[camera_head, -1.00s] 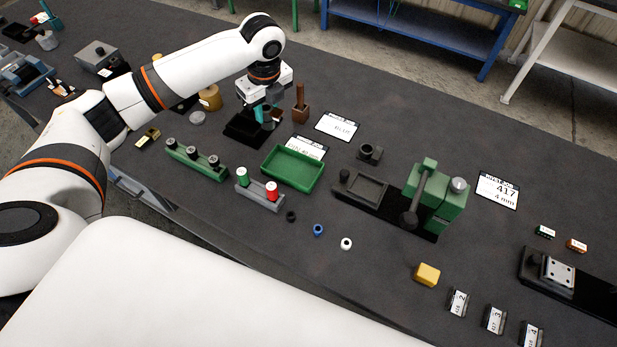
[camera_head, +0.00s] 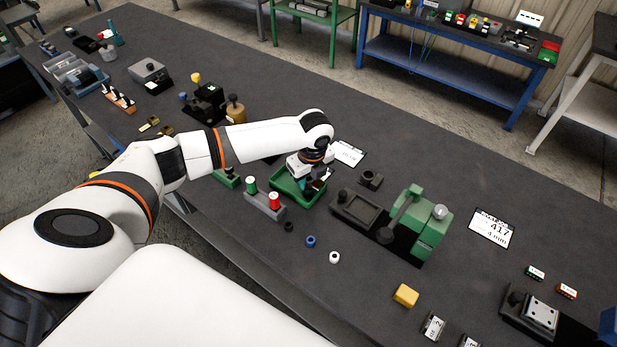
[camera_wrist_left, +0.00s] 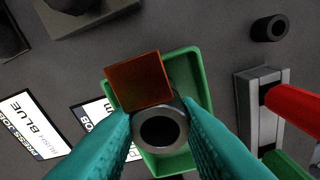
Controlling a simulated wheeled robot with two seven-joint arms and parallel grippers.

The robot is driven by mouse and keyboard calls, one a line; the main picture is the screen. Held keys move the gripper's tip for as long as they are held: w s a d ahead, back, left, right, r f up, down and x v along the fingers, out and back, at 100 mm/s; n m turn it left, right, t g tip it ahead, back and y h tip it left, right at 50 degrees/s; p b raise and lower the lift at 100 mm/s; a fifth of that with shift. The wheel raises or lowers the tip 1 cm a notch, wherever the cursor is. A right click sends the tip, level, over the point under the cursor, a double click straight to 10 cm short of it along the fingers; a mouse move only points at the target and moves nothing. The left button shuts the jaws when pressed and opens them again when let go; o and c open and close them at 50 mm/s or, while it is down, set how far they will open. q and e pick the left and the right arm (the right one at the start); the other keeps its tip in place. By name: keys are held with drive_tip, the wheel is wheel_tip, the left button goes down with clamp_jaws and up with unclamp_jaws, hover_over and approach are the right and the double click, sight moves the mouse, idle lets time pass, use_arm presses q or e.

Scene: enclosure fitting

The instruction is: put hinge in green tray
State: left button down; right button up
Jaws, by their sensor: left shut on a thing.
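My left gripper (camera_head: 311,184) is over the green tray (camera_head: 284,187) in the head view. In the left wrist view its teal fingers (camera_wrist_left: 160,127) are shut on the hinge (camera_wrist_left: 139,80), which shows an orange-brown square plate and a round grey barrel with a dark hole. The green tray (camera_wrist_left: 192,68) lies beneath the hinge, with its far rim and right wall showing. The fingers and hinge hide part of the tray floor. I cannot tell whether the hinge touches the tray. My right gripper is not in view.
A grey block with green and red pegs (camera_head: 265,204) stands close to the tray. A green press (camera_head: 424,225) stands to the right. Small black, blue and white rings (camera_head: 334,257) lie nearer the front. A white card (camera_head: 347,153) lies behind the tray.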

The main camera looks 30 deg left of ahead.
sight(311, 181)
use_arm(q)
drive_tip(key=shift+a+f, duration=0.15)
drive_tip(key=shift+f, duration=0.2)
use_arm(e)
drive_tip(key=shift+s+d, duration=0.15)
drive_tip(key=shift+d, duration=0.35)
use_arm(q)
drive_tip(key=shift+f, duration=0.15)
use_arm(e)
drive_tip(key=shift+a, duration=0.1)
use_arm(q)
drive_tip(key=c, duration=1.3)
unclamp_jaws()
drive_tip(key=shift+o, duration=1.1)
wheel_tip(311, 181, up, 12)
drive_tip(key=d+b, duration=0.1)
drive_tip(key=shift+s+d+b, duration=0.2)
drive_tip(key=shift+s+b, duration=0.05)
drive_tip(key=shift+b, duration=0.1)
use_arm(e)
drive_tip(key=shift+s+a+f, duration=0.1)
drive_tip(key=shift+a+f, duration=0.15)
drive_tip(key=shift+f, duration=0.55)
